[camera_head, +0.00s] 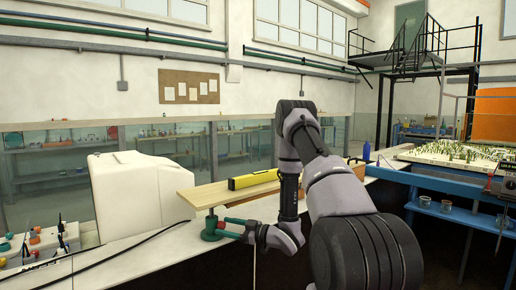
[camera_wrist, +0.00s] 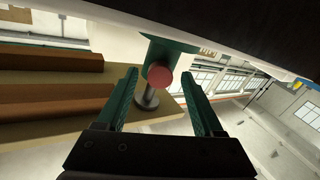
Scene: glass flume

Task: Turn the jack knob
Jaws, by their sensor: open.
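The jack is a small green stand (camera_head: 211,235) under the near end of a pale wooden board (camera_head: 213,191) in the head view. In the wrist view its green body (camera_wrist: 155,48) shows with a metal post (camera_wrist: 147,98) and a round reddish knob (camera_wrist: 160,75). My gripper (camera_head: 230,228) is beside the jack, on its right in the head view. In the wrist view its green fingers (camera_wrist: 159,72) are spread, with the knob appearing between their tips and a gap on each side. I cannot tell how deep the knob sits between them.
A yellow spirit level (camera_head: 253,179) lies on the board. A white block-shaped cover (camera_head: 135,197) stands to the left, and a black cable (camera_head: 140,243) crosses the bench near it. A blue bottle (camera_head: 366,151) stands farther back. Small tools (camera_head: 35,240) lie at far left.

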